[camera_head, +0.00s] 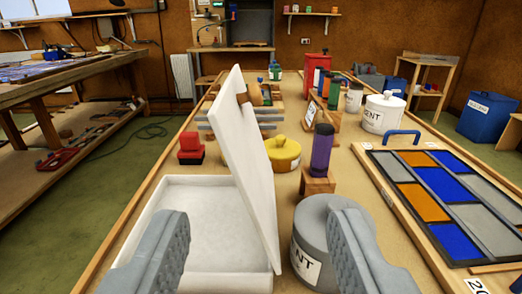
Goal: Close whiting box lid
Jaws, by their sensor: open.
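The whiting box (170,190) is a white, shallow, open box on the table in front of me, filled with pale material. Its white lid (252,170) stands up on the right side of the box, tilted a little to the left at its top. A brown tab shows near the lid's top edge. My gripper (258,245) is open and empty at the bottom of the view. Its left finger is in front of the box and its right finger in front of a grey round tub (312,235). The lid's lower part shows between the fingers. I cannot tell whether either finger touches anything.
A purple cylinder (321,150) on a wooden block and a yellow pot (284,153) stand right of the lid. A leaded panel (435,200) lies at the right. A red item (191,148) sits behind the box. A white tub (383,112) stands farther back.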

